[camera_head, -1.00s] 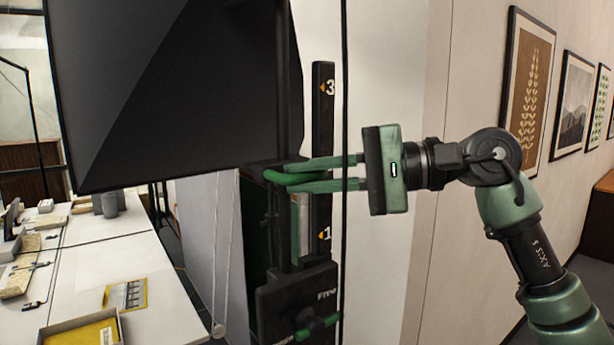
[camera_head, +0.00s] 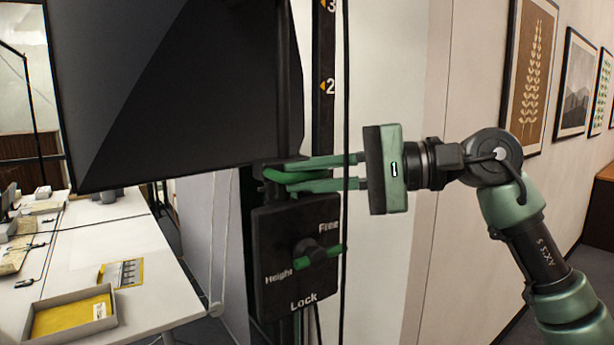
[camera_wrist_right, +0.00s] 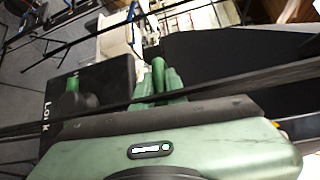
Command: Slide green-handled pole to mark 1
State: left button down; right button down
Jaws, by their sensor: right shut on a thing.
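The green handle (camera_head: 277,176) sits at the lower edge of a large black panel on a dark upright pole. My right gripper (camera_head: 292,176) is shut on this handle, with its two green fingers reaching in from the right. In the right wrist view the green handle (camera_wrist_right: 158,75) shows between the fingers. A black scale strip (camera_head: 323,120) behind the fingers shows mark 2 (camera_head: 329,87) above them and mark 3 at the top edge. Mark 1 does not show; the fingers and handle cover the strip below mark 2. My left gripper is not in view.
Just below the handle is a black plate (camera_head: 275,225) lettered Free, Height and Lock, with a green knob (camera_head: 322,257). The black panel (camera_head: 180,90) fills the upper left. A white table (camera_head: 150,295) with a tray (camera_head: 78,337) stands at left. A thin black cable hangs near the fingers.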

jog(key=shift+a+f, duration=0.15)
jog(key=shift+f, duration=0.35)
jog(key=c, duration=1.6)
grip_release()
jog(key=shift+c, duration=0.2)
jog(key=shift+o, duration=1)
jog(key=shift+r, duration=0.1)
jog(key=s+d+r+b, duration=0.1)
jog(key=d+b, duration=0.1)
jog(key=d, duration=0.6)
jog(key=shift+r, duration=0.15)
